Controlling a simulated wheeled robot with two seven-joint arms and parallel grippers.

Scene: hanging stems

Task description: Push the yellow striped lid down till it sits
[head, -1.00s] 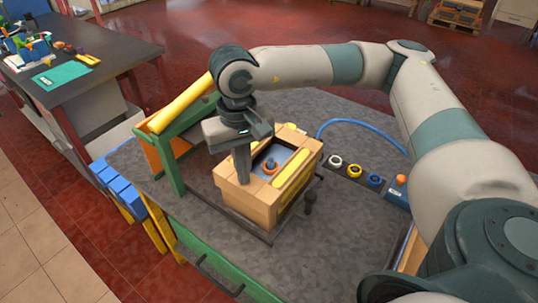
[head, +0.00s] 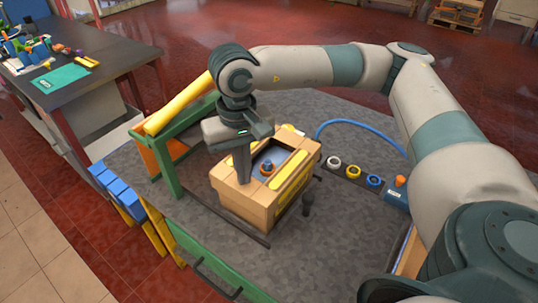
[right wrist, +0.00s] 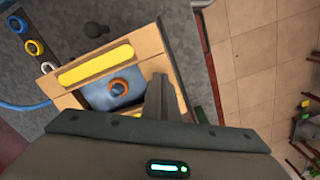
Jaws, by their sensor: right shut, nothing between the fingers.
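The tan box (head: 247,205) stands on the grey table. The yellow striped lid (head: 292,168) is its tan top frame with yellow bars, around a blue recess holding an orange ring (head: 266,168). The lid also shows in the right wrist view (right wrist: 97,62). My right gripper (head: 243,181) is shut and empty, pointing down at the lid's left part. In the right wrist view its fingers (right wrist: 159,78) overlap the tan edge beside the recess. I cannot tell whether they touch it, or whether any gap lies under the lid. My left gripper is not in view.
A green frame with a yellow roller (head: 180,103) stands close left of the box. A dark knob (head: 307,204) stands at its front right. Coloured rings (head: 354,171) and a blue block with an orange knob (head: 398,190) lie right. The front tabletop is mostly clear.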

